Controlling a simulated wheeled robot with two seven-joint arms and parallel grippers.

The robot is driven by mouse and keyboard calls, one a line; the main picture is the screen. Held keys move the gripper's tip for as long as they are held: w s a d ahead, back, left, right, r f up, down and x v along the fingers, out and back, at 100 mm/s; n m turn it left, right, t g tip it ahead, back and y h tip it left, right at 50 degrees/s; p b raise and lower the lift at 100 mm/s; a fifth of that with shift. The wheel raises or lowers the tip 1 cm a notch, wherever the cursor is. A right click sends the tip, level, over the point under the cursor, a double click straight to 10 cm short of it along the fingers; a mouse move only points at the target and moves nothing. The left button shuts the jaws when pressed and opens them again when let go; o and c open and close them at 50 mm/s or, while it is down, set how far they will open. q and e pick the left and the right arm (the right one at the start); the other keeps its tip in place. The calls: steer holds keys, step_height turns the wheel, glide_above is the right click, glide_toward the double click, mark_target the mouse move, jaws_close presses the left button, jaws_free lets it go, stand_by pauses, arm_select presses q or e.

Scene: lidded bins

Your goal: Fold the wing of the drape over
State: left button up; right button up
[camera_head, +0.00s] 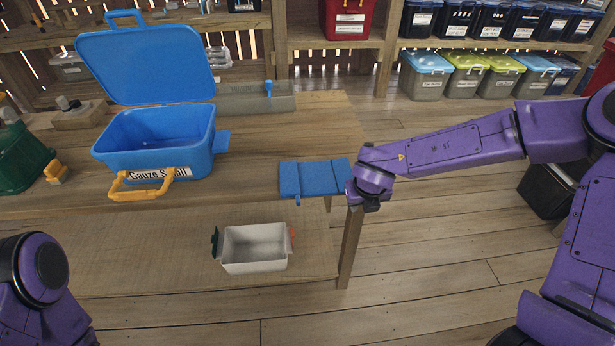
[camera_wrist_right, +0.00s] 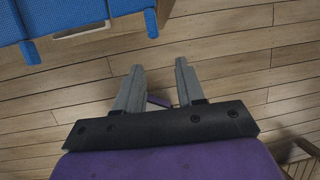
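The drape (camera_head: 308,178) looks like a flat blue panel with crosswise seams, at the right end of the table. Its right end reaches the table's edge, beside my right wrist. A small blue tab sticks out at its front. A blue textured piece, apparently the same drape (camera_wrist_right: 90,18), fills the upper left of the right wrist view. My right gripper (camera_wrist_right: 158,66) has its two fingers apart with only floor between them, a little to one side of the blue piece and not visibly touching it. In the head view its fingers are hidden below the wrist. My left gripper is out of view.
An open blue bin (camera_head: 155,140) labelled Gauze stands on the table (camera_head: 250,165), left of the drape. A white bin (camera_head: 253,250) sits on the lower shelf. A grey tray (camera_head: 245,105) lies behind. Shelves of lidded bins line the back.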

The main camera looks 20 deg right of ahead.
step_height(320, 180, up, 4)
steer(key=p, duration=0.3)
steer(key=shift+p, duration=0.4)
steer(key=shift+c, duration=0.2)
